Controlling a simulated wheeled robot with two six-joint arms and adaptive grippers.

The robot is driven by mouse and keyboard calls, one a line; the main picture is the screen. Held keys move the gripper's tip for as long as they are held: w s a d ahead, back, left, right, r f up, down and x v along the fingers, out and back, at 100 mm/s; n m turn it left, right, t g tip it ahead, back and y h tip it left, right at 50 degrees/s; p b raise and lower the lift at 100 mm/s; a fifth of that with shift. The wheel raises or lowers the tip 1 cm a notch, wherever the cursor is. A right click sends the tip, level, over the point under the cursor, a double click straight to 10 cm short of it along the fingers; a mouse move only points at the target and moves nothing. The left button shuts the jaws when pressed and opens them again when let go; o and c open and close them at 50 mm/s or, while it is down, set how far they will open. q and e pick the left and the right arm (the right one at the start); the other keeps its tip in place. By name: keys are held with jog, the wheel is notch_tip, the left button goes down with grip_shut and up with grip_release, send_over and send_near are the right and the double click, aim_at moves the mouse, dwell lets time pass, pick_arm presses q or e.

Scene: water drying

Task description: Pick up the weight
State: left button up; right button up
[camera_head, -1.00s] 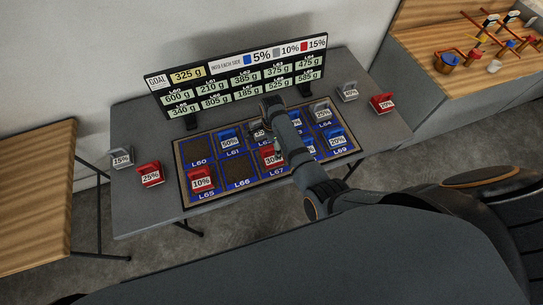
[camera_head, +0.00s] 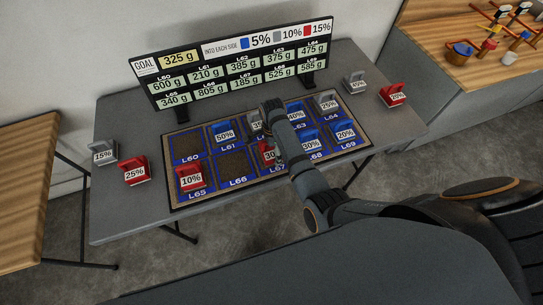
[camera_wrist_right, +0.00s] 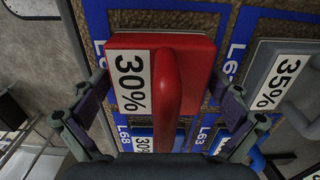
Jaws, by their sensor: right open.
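The weights are small labelled blocks with handles on a blue-framed board (camera_head: 238,182) on the grey table. A red 30% weight (camera_head: 267,155) stands in cell L67, partly hidden by my right arm. In the right wrist view the red 30% weight (camera_wrist_right: 192,60) lies between the fingers of my right gripper (camera_wrist_right: 160,105), which is open with a finger on each side of its handle. The right gripper (camera_head: 276,150) also shows in the head view, low over that weight. A grey 35% weight (camera_wrist_right: 282,85) is beside it. My left gripper is not in view.
Other weights stand close by, including a red 10% weight (camera_head: 190,178), a blue 50% weight (camera_head: 222,132) and a blue 30% weight (camera_head: 309,140). Red and grey weights sit at both table ends. A display sign (camera_head: 240,70) stands behind the board.

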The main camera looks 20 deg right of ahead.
jog(key=shift+f, duration=0.1)
jog(key=shift+c, duration=0.3)
jog(key=c, duration=1.5)
